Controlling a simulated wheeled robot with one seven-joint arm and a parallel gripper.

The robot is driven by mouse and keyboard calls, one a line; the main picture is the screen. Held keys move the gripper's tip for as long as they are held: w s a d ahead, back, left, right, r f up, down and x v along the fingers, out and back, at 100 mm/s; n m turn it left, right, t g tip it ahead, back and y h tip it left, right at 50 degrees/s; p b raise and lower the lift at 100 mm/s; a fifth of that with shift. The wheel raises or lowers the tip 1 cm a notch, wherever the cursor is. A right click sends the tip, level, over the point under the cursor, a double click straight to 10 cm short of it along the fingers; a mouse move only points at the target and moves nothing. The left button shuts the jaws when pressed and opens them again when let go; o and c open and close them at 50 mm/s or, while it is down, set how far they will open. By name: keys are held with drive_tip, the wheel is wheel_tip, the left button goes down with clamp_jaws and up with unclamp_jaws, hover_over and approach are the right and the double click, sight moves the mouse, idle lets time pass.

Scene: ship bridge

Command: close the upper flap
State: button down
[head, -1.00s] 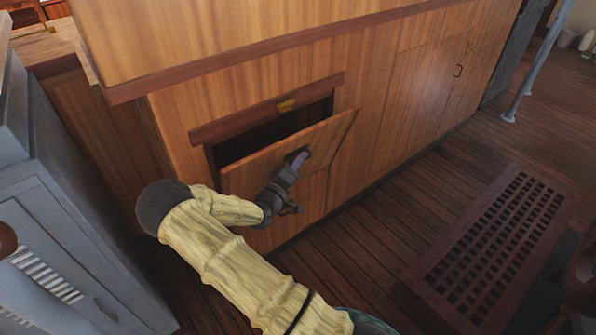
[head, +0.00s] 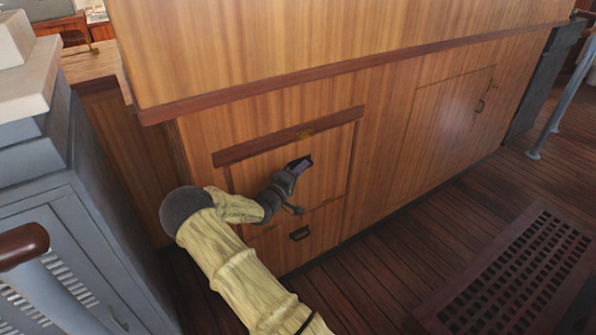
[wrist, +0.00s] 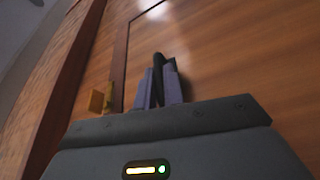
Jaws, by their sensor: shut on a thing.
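The upper flap (head: 327,160) is a wooden panel in the front of the cabinet, under a dark red-brown trim strip (head: 250,147). It lies flush, or nearly flush, with the cabinet front, and no dark opening shows. My gripper (head: 301,164) is at the flap's upper middle, shut on its dark handle (wrist: 158,62). In the wrist view the purple-grey fingers (wrist: 158,88) close around the handle. A brass catch (head: 305,133) sits on the trim above the flap; a brass piece also shows in the wrist view (wrist: 97,101).
A lower panel with a dark handle (head: 299,233) sits below the flap. A grey cabinet (head: 75,220) stands close on the left. A cupboard door (head: 440,125) is to the right. A floor grating (head: 515,270) lies at the lower right, with clear planks before the cabinet.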

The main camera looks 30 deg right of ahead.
drive_tip(key=shift+w+a+r, duration=0.1)
drive_tip(key=shift+w+r, duration=0.15)
drive_tip(key=shift+w, duration=0.05)
drive_tip(key=c, duration=1.5)
unclamp_jaws()
drive_tip(key=shift+f, duration=0.15)
drive_tip(key=shift+f, duration=0.15)
drive_tip(key=shift+s, duration=0.1)
drive_tip(key=p+v, duration=0.1)
drive_tip(key=v, duration=1.6)
drive_tip(key=shift+s+a+p, duration=0.1)
drive_tip(key=shift+p, duration=0.25)
